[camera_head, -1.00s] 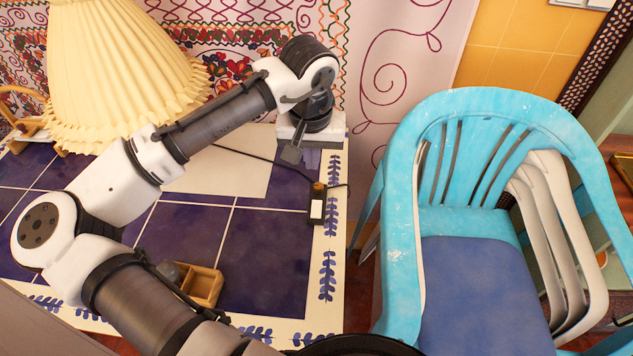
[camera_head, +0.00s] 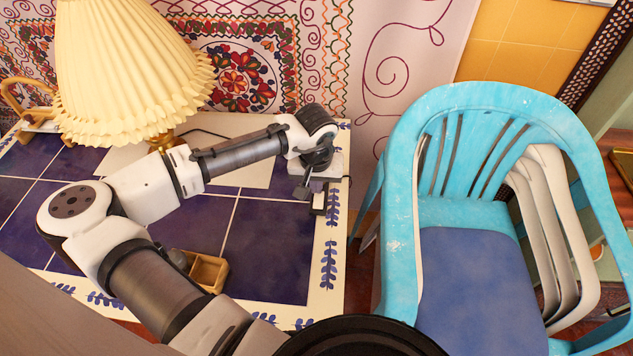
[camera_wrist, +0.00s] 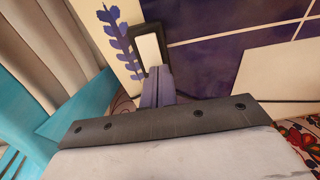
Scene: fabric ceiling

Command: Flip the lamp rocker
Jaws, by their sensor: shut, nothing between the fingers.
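The lamp (camera_head: 128,75) has a cream pleated shade and a brass base and stands at the back left of the tiled table. Its rocker switch (camera_head: 319,199) is a small dark box near the table's right edge, partly hidden behind my gripper (camera_head: 302,191). In the wrist view the rocker (camera_wrist: 149,49) shows as a white plate in a dark frame. My gripper (camera_wrist: 157,72) is shut and empty, with its fingertips at the near end of the switch. I cannot tell whether they touch it.
The blue-tiled table (camera_head: 270,255) has a pale floral border. A small wooden box (camera_head: 206,271) sits near its front, beside my arm. A pale sheet (camera_head: 235,165) lies under the lamp. A turquoise chair (camera_head: 398,200) stands right of the table. The patterned wall hanging (camera_head: 240,75) is behind.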

